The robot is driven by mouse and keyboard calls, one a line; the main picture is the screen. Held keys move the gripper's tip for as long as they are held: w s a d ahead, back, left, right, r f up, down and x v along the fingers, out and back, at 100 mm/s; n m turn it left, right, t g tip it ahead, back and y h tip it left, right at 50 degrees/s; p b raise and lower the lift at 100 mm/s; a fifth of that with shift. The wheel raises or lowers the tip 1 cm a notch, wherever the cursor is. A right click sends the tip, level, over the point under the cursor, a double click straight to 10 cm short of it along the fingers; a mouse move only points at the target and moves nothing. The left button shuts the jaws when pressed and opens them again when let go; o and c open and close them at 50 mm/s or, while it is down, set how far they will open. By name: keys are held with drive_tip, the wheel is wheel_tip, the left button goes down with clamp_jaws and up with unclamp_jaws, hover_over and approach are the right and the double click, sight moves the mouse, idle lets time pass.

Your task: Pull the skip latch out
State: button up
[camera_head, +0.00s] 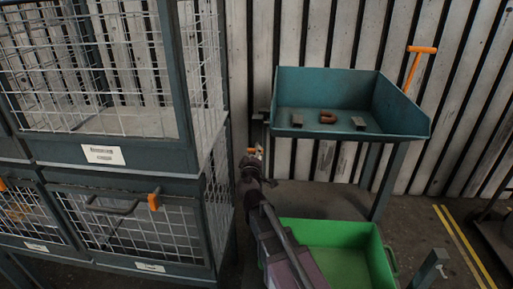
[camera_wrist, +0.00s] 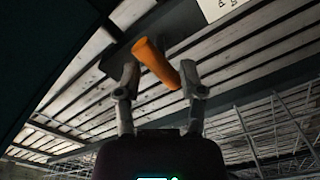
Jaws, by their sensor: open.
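The skip is a teal open tray (camera_head: 350,125) on a stand, with a few small pieces inside. An orange handle (camera_head: 253,150), which looks like its latch, shows near the tray's left side. In the wrist view the orange handle (camera_wrist: 156,62) is a rounded bar, tilted, fixed to a dark part behind it. My gripper (camera_head: 251,163) is at this handle. In the wrist view my gripper (camera_wrist: 160,80) is open, with one finger on each side of the handle. The handle's lower end is close to the right fingertip; I cannot tell whether they touch.
Wire-mesh cages (camera_head: 100,155) with orange-gripped handles stand close on the left. A green bin (camera_head: 345,268) sits on the floor below the tray. An orange T-shaped lever (camera_head: 414,68) stands at the tray's right. A corrugated wall (camera_head: 320,35) is behind.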

sight(256, 145)
drive_tip(key=shift+w+d, duration=0.1)
drive_tip(key=shift+w, duration=2.25)
clamp_jaws()
